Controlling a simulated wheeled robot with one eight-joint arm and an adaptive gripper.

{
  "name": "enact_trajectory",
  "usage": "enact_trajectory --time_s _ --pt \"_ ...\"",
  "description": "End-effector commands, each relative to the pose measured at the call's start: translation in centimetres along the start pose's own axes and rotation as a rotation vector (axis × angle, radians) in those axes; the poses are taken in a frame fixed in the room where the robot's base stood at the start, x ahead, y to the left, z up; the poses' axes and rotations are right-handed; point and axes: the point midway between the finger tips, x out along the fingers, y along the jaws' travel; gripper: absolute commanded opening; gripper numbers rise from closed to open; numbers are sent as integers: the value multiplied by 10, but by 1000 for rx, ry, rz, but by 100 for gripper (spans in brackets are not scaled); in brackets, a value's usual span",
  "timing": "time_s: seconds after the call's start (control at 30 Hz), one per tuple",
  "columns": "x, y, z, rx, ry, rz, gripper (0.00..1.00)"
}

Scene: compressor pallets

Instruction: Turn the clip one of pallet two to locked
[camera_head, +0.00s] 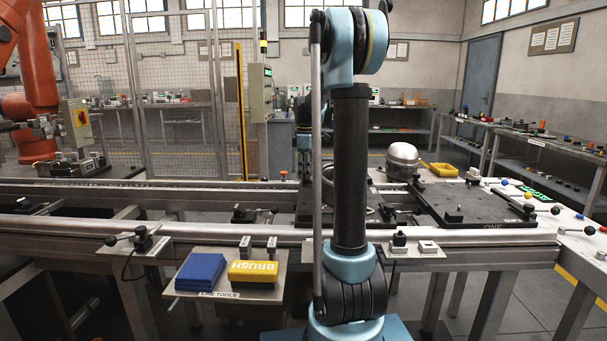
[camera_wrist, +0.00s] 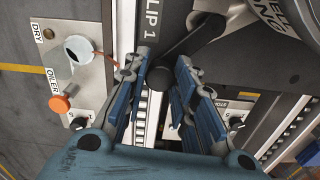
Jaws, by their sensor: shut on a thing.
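In the wrist view, the "CLIP 1" label (camera_wrist: 151,32) is printed on a dark pallet plate (camera_wrist: 172,12). The clip's black lever (camera_wrist: 190,43) runs from the upper right down to a rounded end between my fingers. My gripper (camera_wrist: 163,66) has its blue fingers on either side of that end and is shut on it. The exact contact is hard to see.
In the head view, pallet ONE (camera_head: 455,205) is at right, beside a metal compressor (camera_head: 402,160). A tool shelf holds a yellow brush (camera_head: 253,272).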

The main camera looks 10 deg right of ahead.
Motion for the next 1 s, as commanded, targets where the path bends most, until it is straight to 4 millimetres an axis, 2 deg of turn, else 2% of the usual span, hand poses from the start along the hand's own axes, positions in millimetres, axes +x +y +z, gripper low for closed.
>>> enact_trajectory --time_s 0.03,0.07,0.13,0.57,0.77,1.0 --pt "-1 2 0 0 0 5 0" --pt "-1 2 0 0 0 5 29" --pt "-1 2 0 0 0 4 45" --pt "-4 1 0 0 0 2 45" --pt "-30 1 0 0 0 2 45" --pt "-76 1 0 0 0 2 45"
